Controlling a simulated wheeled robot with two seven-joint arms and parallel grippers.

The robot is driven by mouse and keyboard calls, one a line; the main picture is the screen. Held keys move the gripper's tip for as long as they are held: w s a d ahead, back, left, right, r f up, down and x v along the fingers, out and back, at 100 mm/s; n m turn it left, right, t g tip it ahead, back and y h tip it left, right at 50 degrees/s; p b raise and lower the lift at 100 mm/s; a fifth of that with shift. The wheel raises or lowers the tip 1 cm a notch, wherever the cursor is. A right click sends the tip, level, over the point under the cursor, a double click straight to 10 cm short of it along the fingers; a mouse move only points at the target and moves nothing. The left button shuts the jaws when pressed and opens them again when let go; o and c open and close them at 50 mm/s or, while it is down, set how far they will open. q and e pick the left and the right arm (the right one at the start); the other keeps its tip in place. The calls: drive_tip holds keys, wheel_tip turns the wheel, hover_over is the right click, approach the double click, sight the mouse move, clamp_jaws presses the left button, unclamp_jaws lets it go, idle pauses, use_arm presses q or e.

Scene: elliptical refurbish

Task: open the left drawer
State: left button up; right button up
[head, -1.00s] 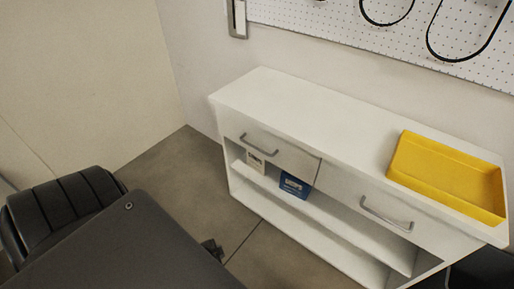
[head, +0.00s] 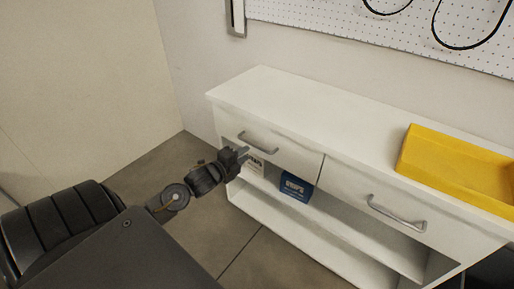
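The left drawer (head: 288,155) is the white front at the left of the white cabinet, with a grey bar handle (head: 258,143). It looks shut. My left gripper (head: 243,153) is dark and sits just in front of the drawer, a little below and left of the handle's middle. Its fingers point toward the drawer front. I cannot tell whether it touches the handle or how far its fingers are apart. My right gripper is not in view.
The white cabinet (head: 300,108) has a right drawer (head: 360,190) with its own handle (head: 396,214). A yellow tray (head: 450,165) sits on top at the right. Floor is clear in front.

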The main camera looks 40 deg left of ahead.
sight(257, 146)
use_arm(q)
drive_tip(key=x, duration=0.8)
drive_tip(key=shift+w, duration=0.2)
clamp_jaws()
